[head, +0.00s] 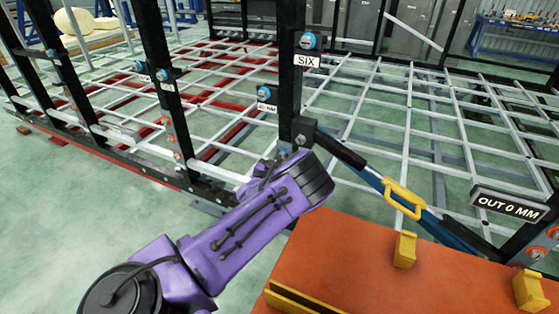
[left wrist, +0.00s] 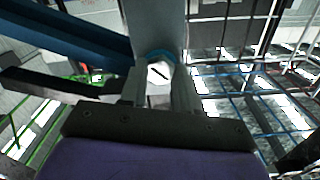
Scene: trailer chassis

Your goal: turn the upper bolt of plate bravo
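My left arm, purple, comes in from the lower left in the head view. Its gripper (head: 306,170) is at the lower part of the black post marked SIX (head: 299,95), and the fingertips are hidden there. In the left wrist view, a pale round bolt head (left wrist: 159,73) with a dark line and a teal ring sits on a grey upright (left wrist: 158,25). The two grey fingers (left wrist: 159,88) stand close on either side of it and appear closed on it. No label reading bravo is legible, so I cannot tell which plate this bolt belongs to. My right gripper is not in view.
A blue bar with a yellow handle (head: 403,198) runs down right from the post. A sign reading OUT 0 MM (head: 507,206) is at the right. An orange surface (head: 340,262) with yellow blocks (head: 405,250) is in front. White lattice bars (head: 410,110) spread behind.

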